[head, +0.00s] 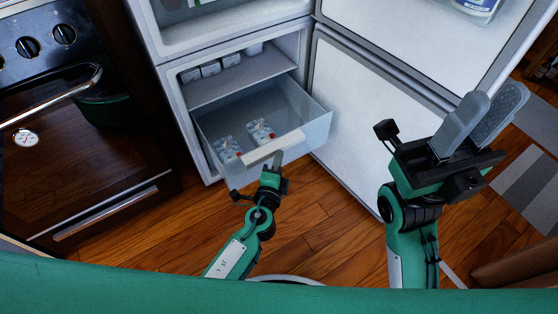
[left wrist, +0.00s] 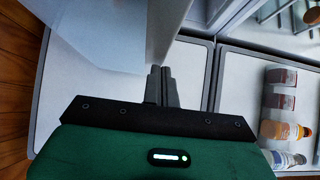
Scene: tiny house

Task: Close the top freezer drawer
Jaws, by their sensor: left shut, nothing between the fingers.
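The top freezer drawer (head: 312,128) is a translucent bin, pulled well out of the freezer compartment, with a white handle (head: 262,152) on its front. Two patterned packages (head: 261,132) lie inside it. My left gripper (head: 277,160) is shut and empty, with its fingertips at the front of the drawer by the handle. I cannot tell whether they touch it. In the left wrist view its fingers (left wrist: 161,86) are together beside a pale translucent panel. My right gripper (head: 484,120) is raised at the right, open and empty, away from the drawer.
The freezer door (head: 350,105) stands open to the right of the drawer. The fridge door (head: 400,35) above is open too, with bottles (left wrist: 283,130) on its shelves. An oven (head: 80,130) stands at the left. Wooden floor (head: 315,215) is clear in front.

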